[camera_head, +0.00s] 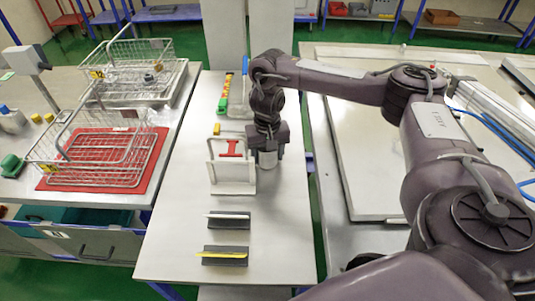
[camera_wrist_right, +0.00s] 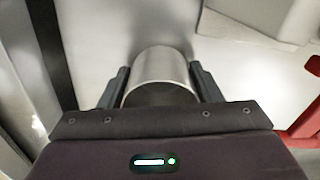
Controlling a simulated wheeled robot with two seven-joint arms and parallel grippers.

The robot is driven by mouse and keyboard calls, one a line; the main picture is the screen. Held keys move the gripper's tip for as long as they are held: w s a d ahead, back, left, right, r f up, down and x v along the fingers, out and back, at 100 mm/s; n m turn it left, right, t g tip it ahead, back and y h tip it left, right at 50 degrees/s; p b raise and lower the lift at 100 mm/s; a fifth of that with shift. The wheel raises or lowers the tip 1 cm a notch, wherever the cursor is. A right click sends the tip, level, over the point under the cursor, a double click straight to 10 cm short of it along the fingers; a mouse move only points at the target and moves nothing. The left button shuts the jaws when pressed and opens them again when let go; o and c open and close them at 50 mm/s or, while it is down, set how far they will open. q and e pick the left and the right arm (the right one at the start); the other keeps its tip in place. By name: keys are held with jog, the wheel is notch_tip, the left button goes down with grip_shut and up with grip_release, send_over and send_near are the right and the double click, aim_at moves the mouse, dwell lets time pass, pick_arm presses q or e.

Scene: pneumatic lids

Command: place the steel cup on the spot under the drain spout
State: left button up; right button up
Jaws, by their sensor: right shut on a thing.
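The steel cup (camera_head: 267,160) is a plain grey metal cylinder at the right edge of the middle table, just under my right gripper (camera_head: 267,148). In the right wrist view the cup (camera_wrist_right: 160,66) sits between the two dark fingers of my right gripper (camera_wrist_right: 160,82), which is shut on it. I cannot tell whether its base touches the table. I cannot clearly make out the drain spout or the spot under it. My left gripper is out of view.
The middle table (camera_head: 180,235) holds a white stand with a red part (camera_head: 231,148), left of the cup, and two dark holders (camera_head: 228,221) nearer the front. Wire baskets (camera_head: 100,150) stand on the left bench. A large flat panel (camera_head: 370,170) lies to the right.

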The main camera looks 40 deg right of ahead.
jog(key=o, duration=1)
jog(key=shift+f, duration=0.1)
